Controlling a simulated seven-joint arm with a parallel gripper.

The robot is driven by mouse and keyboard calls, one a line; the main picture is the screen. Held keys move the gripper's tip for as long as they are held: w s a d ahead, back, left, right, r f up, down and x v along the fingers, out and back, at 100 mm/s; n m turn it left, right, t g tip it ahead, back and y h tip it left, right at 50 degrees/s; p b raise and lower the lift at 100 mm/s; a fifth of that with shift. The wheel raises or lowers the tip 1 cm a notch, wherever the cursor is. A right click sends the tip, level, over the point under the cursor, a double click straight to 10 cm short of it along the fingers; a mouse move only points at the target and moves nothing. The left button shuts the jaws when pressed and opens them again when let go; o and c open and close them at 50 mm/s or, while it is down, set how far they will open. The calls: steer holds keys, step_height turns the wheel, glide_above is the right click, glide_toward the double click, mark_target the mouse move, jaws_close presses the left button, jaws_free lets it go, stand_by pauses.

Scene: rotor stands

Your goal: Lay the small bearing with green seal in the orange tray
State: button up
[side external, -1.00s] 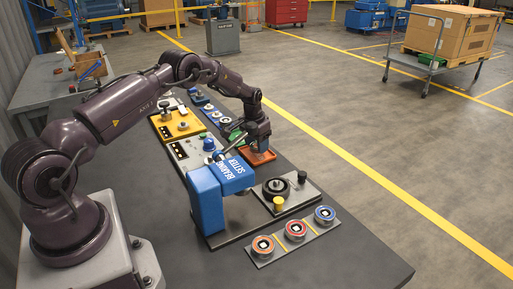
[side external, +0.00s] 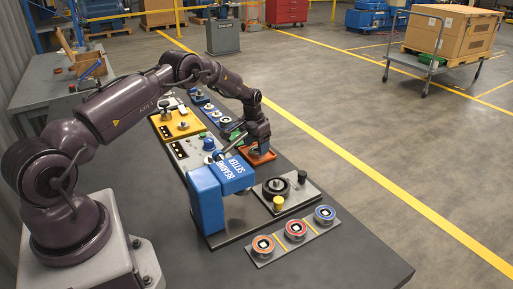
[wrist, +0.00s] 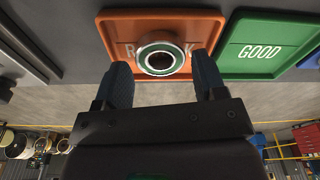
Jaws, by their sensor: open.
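The small bearing with the green seal (wrist: 160,60) lies flat in the orange tray (wrist: 110,29), over the middle of the tray's white lettering, in the wrist view. My gripper (wrist: 163,80) is open, with one dark finger on each side of the bearing and a visible gap to it on both sides. In the side external view my gripper (side external: 258,148) is down at the orange tray (side external: 267,155). The bearing is hidden there behind the gripper.
A green tray (wrist: 235,65) marked GOOD sits just right of the orange one. A blue bearing setter (side external: 208,195) stands close by, nearer the camera. A plate with three coloured round parts (side external: 268,253) lies at the front. The bench's front right is bare.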

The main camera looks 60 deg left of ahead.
mark_target(253, 151)
steer(key=s+d+r, duration=0.1)
steer(key=d+r, duration=0.2)
steer(key=r, duration=0.8)
steer(key=s+d+r, duration=0.2)
steer(key=d+r, duration=0.2)
steer(key=r, duration=0.7)
steer(key=s+d+r+m+t, duration=0.1)
steer(key=s+d+r+t, duration=0.1)
steer(key=s+d+r, duration=0.7)
steer(key=s+d, duration=0.2)
steer(key=s, duration=0.3)
steer(key=s+d+r+t, duration=0.1)
steer(key=s+d, duration=0.3)
steer(key=s, duration=0.3)
steer(key=s+d+r+m+t, duration=0.1)
steer(key=s+d, duration=0.3)
steer(key=s, duration=0.3)
steer(key=shift+s, duration=0.25)
